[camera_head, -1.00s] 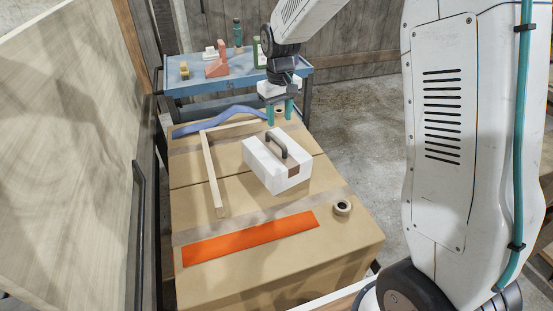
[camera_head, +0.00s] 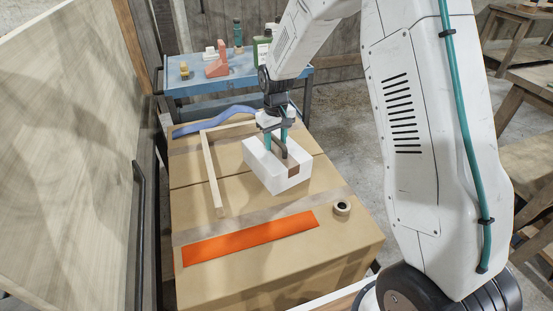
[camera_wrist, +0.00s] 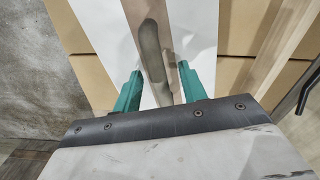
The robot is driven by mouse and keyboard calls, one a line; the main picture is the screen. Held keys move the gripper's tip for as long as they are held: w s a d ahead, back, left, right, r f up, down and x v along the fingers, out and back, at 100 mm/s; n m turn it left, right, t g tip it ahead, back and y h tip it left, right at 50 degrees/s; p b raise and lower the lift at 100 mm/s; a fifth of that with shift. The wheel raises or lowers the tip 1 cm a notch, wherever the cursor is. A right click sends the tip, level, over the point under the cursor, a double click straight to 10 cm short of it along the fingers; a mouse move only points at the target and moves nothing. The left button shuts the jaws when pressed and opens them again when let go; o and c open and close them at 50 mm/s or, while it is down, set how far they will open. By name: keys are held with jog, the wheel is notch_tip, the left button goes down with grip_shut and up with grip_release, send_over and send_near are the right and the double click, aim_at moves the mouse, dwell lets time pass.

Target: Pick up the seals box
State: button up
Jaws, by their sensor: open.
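The seals box is a white box (camera_head: 262,170) with a dark handle on top and a brown patch on one side. It sits on the large cardboard box in the head view. My gripper (camera_head: 276,143) is open just above it, with its teal fingers at the handle. In the wrist view the white box top (camera_wrist: 188,30) lies beneath my gripper (camera_wrist: 158,85). The handle (camera_wrist: 150,45) runs between the two spread fingers, with a gap on each side. In the head view my gripper hides part of the handle.
The cardboard box (camera_head: 195,190) also carries a wooden frame (camera_head: 212,175), a blue curved piece (camera_head: 215,122), an orange strip (camera_head: 250,237) and a tape roll (camera_head: 342,207). A blue cart (camera_head: 190,87) with bottles and tools stands behind. A pale panel (camera_head: 60,130) rises at left.

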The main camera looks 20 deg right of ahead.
grip_shut()
dwell(1.3)
